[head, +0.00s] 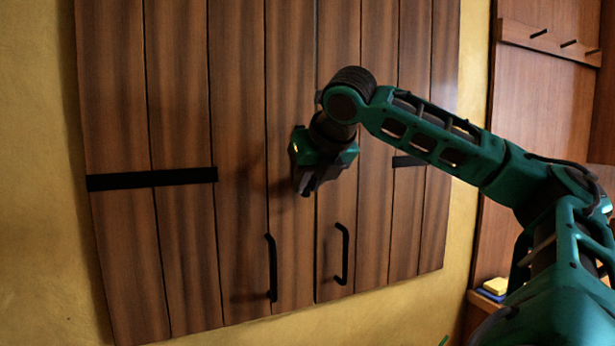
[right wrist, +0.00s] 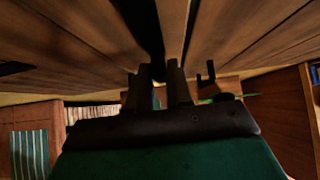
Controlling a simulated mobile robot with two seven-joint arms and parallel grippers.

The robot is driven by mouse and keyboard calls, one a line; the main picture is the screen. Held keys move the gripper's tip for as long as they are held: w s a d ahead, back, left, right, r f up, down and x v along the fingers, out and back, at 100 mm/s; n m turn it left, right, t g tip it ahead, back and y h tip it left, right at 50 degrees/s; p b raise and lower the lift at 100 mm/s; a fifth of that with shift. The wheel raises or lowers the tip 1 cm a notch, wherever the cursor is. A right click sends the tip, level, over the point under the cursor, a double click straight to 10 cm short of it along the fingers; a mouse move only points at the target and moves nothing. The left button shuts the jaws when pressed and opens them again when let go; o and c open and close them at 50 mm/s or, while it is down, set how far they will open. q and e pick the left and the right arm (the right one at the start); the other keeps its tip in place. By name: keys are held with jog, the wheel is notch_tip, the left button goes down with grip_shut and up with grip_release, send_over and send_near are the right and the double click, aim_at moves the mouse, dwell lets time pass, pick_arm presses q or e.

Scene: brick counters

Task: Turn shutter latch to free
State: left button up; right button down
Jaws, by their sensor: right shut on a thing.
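The wooden shutters (head: 235,130) hang closed on the wall, with a seam down the middle. My right gripper (head: 306,186) is at this seam, above the handles, and hides most of what it holds in the head view. In the right wrist view, a dark bar, the shutter latch (right wrist: 147,35), runs down the wood to between the two fingers of my right gripper (right wrist: 159,72). The fingers are shut on it. The latch's exact angle cannot be told. My left gripper is not in view.
Two black handles, left (head: 271,268) and right (head: 343,254), stand out from the shutters below my gripper. A black strap (head: 150,179) crosses the left shutter. A wooden peg rail (head: 545,40) is at the upper right. Yellow and blue objects (head: 494,287) lie at the lower right.

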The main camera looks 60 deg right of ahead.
jog(key=c, duration=1.1)
grip_release()
jog(key=p+v, duration=0.2)
jog(key=v, duration=1.1)
jog(key=shift+w, duration=0.1)
